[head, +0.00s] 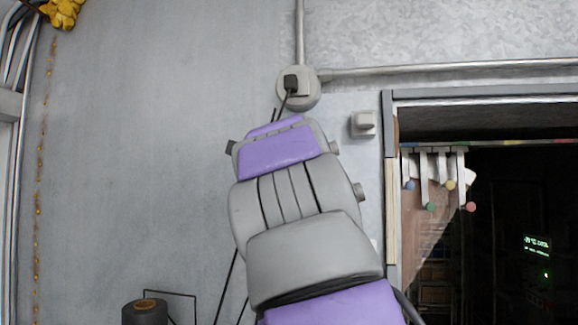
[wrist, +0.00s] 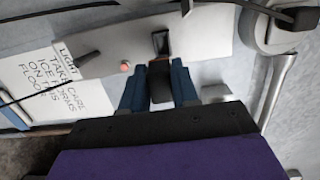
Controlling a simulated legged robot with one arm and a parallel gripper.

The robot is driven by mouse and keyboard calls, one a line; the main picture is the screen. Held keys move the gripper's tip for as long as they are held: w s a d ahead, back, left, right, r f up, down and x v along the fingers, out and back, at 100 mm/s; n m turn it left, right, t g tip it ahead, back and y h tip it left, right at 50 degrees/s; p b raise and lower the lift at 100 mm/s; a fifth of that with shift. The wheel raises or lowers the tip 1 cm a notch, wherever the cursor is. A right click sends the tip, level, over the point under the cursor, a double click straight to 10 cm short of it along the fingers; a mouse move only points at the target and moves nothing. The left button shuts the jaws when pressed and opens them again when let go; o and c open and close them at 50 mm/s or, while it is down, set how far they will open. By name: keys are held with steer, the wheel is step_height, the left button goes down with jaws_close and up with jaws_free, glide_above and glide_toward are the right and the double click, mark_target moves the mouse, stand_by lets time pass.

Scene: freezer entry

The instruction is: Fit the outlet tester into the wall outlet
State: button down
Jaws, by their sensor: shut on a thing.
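In the wrist view, my gripper (wrist: 160,75) has blue fingers closed on a dark block, which I take to be the outlet tester (wrist: 162,88). Just beyond its tip is a pale grey wall plate (wrist: 205,42) with a dark rectangular opening (wrist: 161,42), which looks like the wall outlet, and a small red light (wrist: 125,66). The tester points toward the opening and appears just short of it; I cannot tell if they touch. In the head view, my purple and grey arm hides the gripper, tester and plate.
A round wall box (head: 299,98) holds a black plug (head: 291,83) with a cord; it also shows in the wrist view (wrist: 255,38). A small grey fixture (head: 363,123) is beside the dark doorway (head: 500,220). A dark cylinder (head: 145,312) stands lower left.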

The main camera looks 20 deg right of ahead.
steer(key=shift+w, duration=0.2)
steer(key=shift+a, duration=0.2)
steer(key=x, duration=0.3)
steer(key=shift+r, duration=0.1)
steer(key=shift+w+d, duration=0.1)
steer(key=shift+d, duration=0.3)
steer(key=shift+s+d, duration=0.25)
steer(key=shift+d, duration=0.05)
steer(key=shift+a, duration=0.25)
steer(key=shift+w+a, duration=0.5)
steer(key=shift+a, duration=0.4)
stand_by(1.1)
